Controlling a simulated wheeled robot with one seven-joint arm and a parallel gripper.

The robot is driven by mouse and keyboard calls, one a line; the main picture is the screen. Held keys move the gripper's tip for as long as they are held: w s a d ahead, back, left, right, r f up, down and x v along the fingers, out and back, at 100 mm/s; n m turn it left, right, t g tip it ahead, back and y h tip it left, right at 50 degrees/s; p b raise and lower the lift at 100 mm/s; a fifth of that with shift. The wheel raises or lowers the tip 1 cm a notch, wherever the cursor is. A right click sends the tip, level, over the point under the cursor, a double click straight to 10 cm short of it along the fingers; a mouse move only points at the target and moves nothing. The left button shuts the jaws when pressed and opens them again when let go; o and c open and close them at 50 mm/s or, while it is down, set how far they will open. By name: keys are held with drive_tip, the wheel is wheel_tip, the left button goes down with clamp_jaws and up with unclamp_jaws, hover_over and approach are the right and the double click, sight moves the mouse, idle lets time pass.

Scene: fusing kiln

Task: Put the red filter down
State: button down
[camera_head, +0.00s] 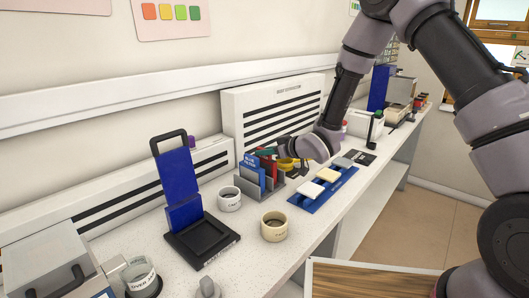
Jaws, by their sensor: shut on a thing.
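The red filter (269,165) is a small red plate, seen edge-on at the grey slotted rack (277,188) on the bench. My gripper (270,152) reaches in from the right, with its dark fingertips at the filter's top edge. It is shut on the red filter. The filter's lower part is hidden by the rack, so I cannot tell whether it rests in a slot or hangs just above. A blue filter (250,172) with a white label stands in the rack just left of it.
A pale cup (229,204) and a cream cup (274,235) stand in front of the rack. A blue tray (309,207) with pale tiles lies to the right. A blue upright device on a black base (213,246) stands left. A striped white unit (243,117) is behind.

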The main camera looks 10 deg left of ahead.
drive_tip(key=c, duration=0.8)
unclamp_jaws()
drive_tip(key=shift+f, duration=0.1)
drive_tip(key=shift+d+r, duration=0.2)
drive_tip(key=shift+r, duration=0.1)
drive_tip(key=v, duration=1.1)
drive_tip(key=shift+s+d+r, duration=0.1)
drive_tip(key=shift+s+d, duration=0.1)
drive_tip(key=shift+s, duration=0.05)
